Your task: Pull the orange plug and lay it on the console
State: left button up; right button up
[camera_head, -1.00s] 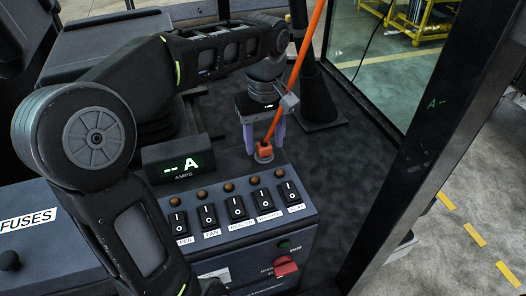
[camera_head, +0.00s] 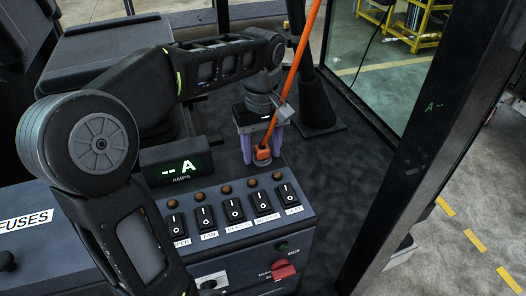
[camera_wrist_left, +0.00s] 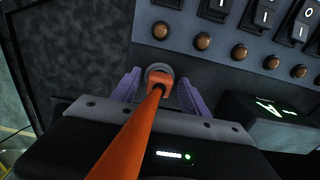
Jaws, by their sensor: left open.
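The orange plug (camera_head: 263,152) sits in a round grey socket (camera_head: 262,161) at the back right of the console (camera_head: 222,181). Its orange cable (camera_head: 298,70) rises from it up and to the right. My left gripper (camera_head: 262,150) points down over the plug, with its two purple fingers apart, one on each side. In the left wrist view the plug (camera_wrist_left: 159,80) stands between the open fingers (camera_wrist_left: 158,88), with a gap on both sides. The cable runs past the gripper body towards the camera. My right gripper is out of view.
The console carries a row of black switches (camera_head: 234,208) with amber lamps, an AMPS display (camera_head: 177,170) left of the plug, and a red knob (camera_head: 283,269) on its front. A dark window post (camera_head: 435,130) stands to the right.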

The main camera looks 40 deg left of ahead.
pick_arm(q)
jog(key=shift+c, duration=0.3)
grip_shut()
dwell(0.6)
jog(key=o, duration=0.5)
grip_release()
dwell(0.3)
